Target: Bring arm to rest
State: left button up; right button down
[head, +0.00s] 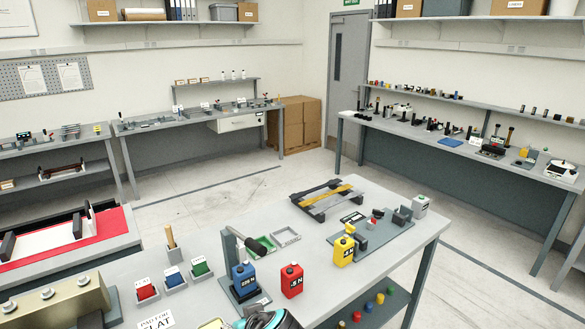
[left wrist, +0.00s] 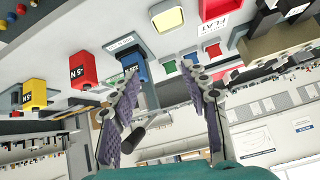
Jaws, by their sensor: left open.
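My left gripper (left wrist: 160,72) is open in the left wrist view, its two purple-padded fingers spread with nothing held between them. That view is upside down. A teal and black part of my own arm shows at the bottom edge of the head view; the fingers are not clear there. A blue labelled block (head: 243,276) stands at a grey post fixture (head: 228,246); it also shows beyond the fingers in the left wrist view (left wrist: 134,66). A red block (head: 291,281) and a yellow block (head: 343,251) stand to its right. My right gripper is in neither view.
Small red, blue and green blocks (head: 201,267) sit in holders on the bench. A black-handled tool (head: 260,246), a grey tray (head: 285,237) and a dark rack with a yellow bar (head: 327,199) lie farther back. Floor (head: 200,205) is clear between benches.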

pick_arm(q)
jog(key=s+a+f+m+h+b, duration=0.4)
jog(key=s+a+f+m+h, duration=0.1)
jog(key=s+f, duration=0.4)
jog(key=shift+s+a+f, duration=0.25)
jog(key=shift+s+a, duration=0.45)
jog(key=shift+s, duration=0.2)
